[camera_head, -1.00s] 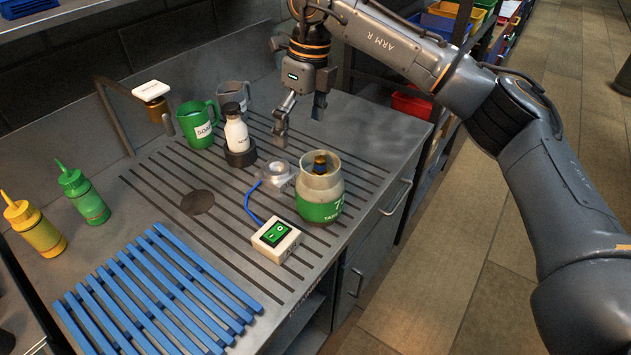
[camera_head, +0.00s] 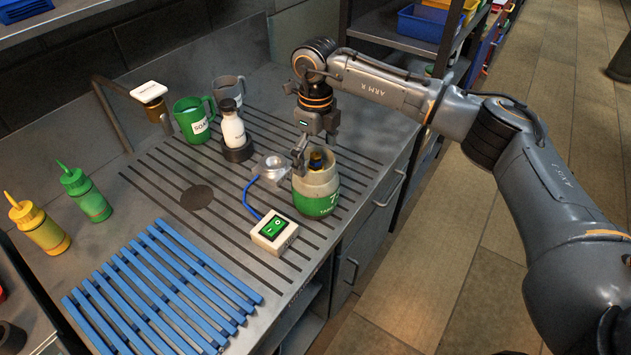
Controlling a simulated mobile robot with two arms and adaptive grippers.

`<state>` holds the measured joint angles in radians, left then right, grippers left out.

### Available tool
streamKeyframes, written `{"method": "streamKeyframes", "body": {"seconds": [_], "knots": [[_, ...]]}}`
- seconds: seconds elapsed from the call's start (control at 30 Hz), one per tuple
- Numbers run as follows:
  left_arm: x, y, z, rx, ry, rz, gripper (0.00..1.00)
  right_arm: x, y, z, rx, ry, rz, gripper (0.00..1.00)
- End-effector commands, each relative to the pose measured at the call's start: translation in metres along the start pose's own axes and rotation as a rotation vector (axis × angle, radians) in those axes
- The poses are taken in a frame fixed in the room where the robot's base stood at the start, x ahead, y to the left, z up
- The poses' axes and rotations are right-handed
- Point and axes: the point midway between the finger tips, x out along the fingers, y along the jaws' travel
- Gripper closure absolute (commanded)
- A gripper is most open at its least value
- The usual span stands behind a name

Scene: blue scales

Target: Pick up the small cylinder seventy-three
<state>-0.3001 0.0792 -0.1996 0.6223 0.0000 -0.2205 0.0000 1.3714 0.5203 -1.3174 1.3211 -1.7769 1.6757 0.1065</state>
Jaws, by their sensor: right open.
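The small cylinder (camera_head: 316,197) is a squat beige tank with a green label band, on which a 7 shows in part. It stands upright on the slotted grey worktop, near its right edge. My right gripper (camera_head: 315,150) points down, open, with its fingers at the neck of the cylinder. One finger shows at the left of the neck and the other is partly behind the top. I cannot tell whether they touch it. My left gripper is not in view.
A round clear-and-metal piece (camera_head: 271,168) and a white switch box (camera_head: 274,232) with a blue cable sit close left of the cylinder. A white bottle (camera_head: 233,130), green mug (camera_head: 194,119) and grey mug (camera_head: 228,91) stand behind. A blue slatted rack (camera_head: 160,290) lies in front.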

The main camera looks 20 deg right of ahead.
Motion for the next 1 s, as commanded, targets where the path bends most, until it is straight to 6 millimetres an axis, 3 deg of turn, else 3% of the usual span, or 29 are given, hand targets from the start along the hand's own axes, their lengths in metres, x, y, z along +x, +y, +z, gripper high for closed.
{"method": "streamKeyframes", "body": {"seconds": [0.17, 0.4, 0.8, 1.0], "knots": [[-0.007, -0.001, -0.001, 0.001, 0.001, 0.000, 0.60, 0.017, 0.001, 0.000, -0.001, 0.000, 0.001, 0.00], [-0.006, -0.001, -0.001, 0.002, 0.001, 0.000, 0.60, 0.019, 0.001, 0.001, -0.001, -0.002, 0.000, 0.00], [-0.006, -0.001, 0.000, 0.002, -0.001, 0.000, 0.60, 0.019, 0.001, 0.000, -0.001, -0.001, 0.000, 0.81], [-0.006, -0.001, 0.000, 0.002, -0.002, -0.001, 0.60, 0.018, 0.001, 0.001, -0.001, -0.004, 0.000, 0.85]]}}
